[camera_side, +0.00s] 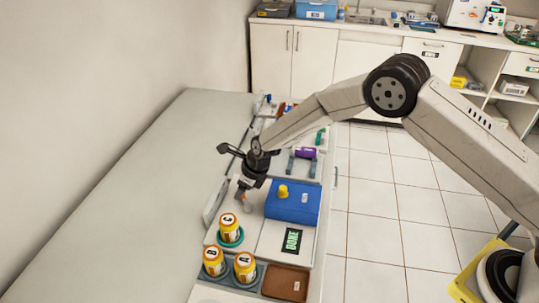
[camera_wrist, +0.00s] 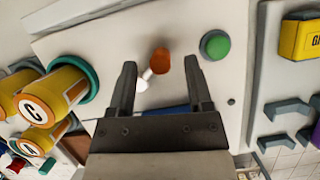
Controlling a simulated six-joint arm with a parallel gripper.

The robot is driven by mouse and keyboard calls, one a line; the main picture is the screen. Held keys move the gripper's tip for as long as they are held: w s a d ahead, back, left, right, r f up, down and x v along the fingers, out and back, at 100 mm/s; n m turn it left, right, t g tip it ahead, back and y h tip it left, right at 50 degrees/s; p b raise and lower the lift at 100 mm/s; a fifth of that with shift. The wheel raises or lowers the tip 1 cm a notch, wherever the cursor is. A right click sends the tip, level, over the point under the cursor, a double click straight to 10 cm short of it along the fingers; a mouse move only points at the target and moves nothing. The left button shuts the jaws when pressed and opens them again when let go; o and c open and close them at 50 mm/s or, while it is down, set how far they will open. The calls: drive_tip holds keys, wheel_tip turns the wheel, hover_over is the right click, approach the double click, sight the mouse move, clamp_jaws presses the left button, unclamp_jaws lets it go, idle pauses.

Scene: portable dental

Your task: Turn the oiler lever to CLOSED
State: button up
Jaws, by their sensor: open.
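A small lever with an orange body (camera_wrist: 160,61) and a white end (camera_wrist: 146,76) stands out from a pale panel in the wrist view; it appears to be the oiler lever. Its white end points down and left there. In the side view the lever (camera_side: 247,207) shows small, just below my gripper (camera_side: 243,190). My gripper (camera_wrist: 160,85) is open, with one finger on each side of the lever and a gap to both. No CLOSED mark is readable, and contact with the lever cannot be seen.
A green round button (camera_wrist: 215,44) sits right of the lever. A blue box (camera_side: 292,205) with a yellow knob (camera_side: 282,191) stands beside my gripper. Yellow bottles, including C (camera_side: 229,227), stand in front, near a brown tray (camera_side: 286,282). The pale tabletop (camera_side: 130,190) at left is clear.

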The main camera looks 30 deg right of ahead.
drive_tip(key=shift+x, duration=1)
clamp_jaws()
